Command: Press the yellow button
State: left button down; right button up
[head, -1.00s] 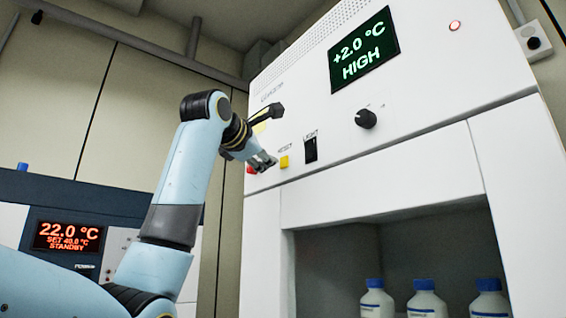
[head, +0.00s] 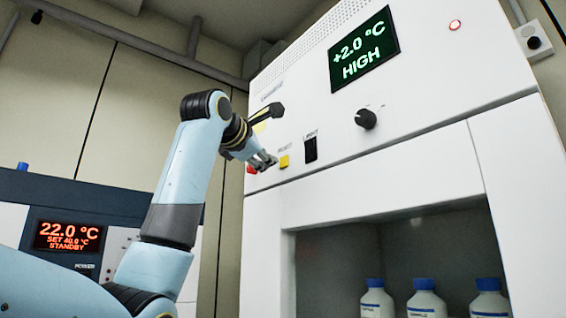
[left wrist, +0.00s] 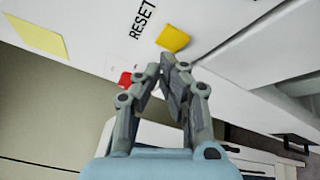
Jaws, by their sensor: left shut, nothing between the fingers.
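The yellow button (head: 284,161) is a small square on the white front panel, below a RESET label. It also shows in the left wrist view (left wrist: 173,38), just beyond my fingertips. My left gripper (head: 270,161) is shut and empty, with its fingertips just left of the button in the head view. In the left wrist view the gripper (left wrist: 167,62) points at the panel close below the button. Whether the tips touch the panel cannot be told. My right gripper is not in view.
A red button (head: 251,169) sits left of the yellow one, partly behind my gripper. A black LIGHT switch (head: 310,149), a black knob (head: 366,119) and a green display (head: 363,50) are to the right. Several blue-capped bottles (head: 426,303) stand in the open compartment below.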

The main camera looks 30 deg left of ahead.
pick_arm(q)
jog(key=shift+w, duration=0.1)
jog(key=shift+w+d, duration=0.2)
jog(key=shift+w, duration=0.05)
jog(key=shift+w+d+p, duration=0.1)
jog(key=shift+w+p, duration=0.2)
jog(key=shift+w, duration=0.05)
dwell(0.6)
dwell(0.4)
jog(key=shift+s+a+b, duration=0.3)
jog(key=shift+s+b, duration=0.1)
jog(key=shift+s, duration=0.35)
jog(key=s+b, duration=0.1)
jog(key=s+a, duration=0.1)
jog(key=s, duration=0.1)
jog(key=s+a+b, duration=0.1)
jog(key=shift+s+b, duration=0.3)
jog(key=shift+b, duration=0.05)
